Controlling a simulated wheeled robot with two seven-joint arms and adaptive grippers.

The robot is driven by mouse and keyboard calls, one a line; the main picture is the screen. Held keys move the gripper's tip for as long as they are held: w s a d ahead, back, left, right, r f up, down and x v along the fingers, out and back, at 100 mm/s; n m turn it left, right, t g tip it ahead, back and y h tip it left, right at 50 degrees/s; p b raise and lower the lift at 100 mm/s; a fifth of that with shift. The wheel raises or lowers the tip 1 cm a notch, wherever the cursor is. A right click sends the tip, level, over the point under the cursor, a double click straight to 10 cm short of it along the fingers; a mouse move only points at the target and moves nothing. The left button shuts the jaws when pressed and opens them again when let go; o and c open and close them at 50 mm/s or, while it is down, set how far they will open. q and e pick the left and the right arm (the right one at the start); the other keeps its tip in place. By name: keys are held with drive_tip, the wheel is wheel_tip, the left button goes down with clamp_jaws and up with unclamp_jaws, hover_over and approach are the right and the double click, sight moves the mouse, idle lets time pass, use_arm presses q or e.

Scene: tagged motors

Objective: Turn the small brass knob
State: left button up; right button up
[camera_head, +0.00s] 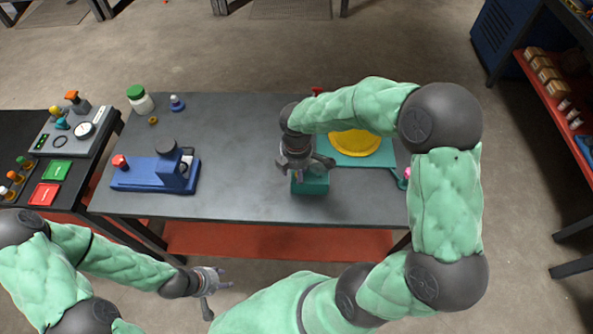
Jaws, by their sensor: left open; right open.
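I cannot make out a small brass knob for certain. A small brass-coloured ring-like piece (153,120) lies on the grey table near its back left. My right gripper (306,171) is open above a teal block (311,187) on the table and hides part of it. I cannot tell whether it touches the block. Behind it is a teal base (376,159) with a yellow disc (355,143), partly covered by my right arm. My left gripper (215,287) is open and empty, low in front of the table, away from everything on it.
The grey table (240,195) is bare in its middle. A blue device (150,175) with a red knob stands at left, with a green-lidded jar (140,100) and a blue-grey piece (177,103) behind. A dark side table (20,145) holds a gauge panel (72,130).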

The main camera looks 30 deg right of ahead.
drive_tip(key=shift+r+n, duration=0.1)
drive_tip(key=shift+n, duration=0.2)
drive_tip(key=n+p, duration=0.5)
drive_tip(key=n, duration=0.1)
drive_tip(key=n+p, duration=0.6)
drive_tip(key=shift+s+d+r, duration=0.1)
drive_tip(key=shift+d+r, duration=0.05)
drive_tip(key=shift+d, duration=0.05)
drive_tip(key=shift+n+p, duration=0.7)
drive_tip(key=shift+n, duration=0.4)
drive_tip(key=shift+f, duration=0.2)
drive_tip(key=shift+c, duration=0.3)
clamp_jaws()
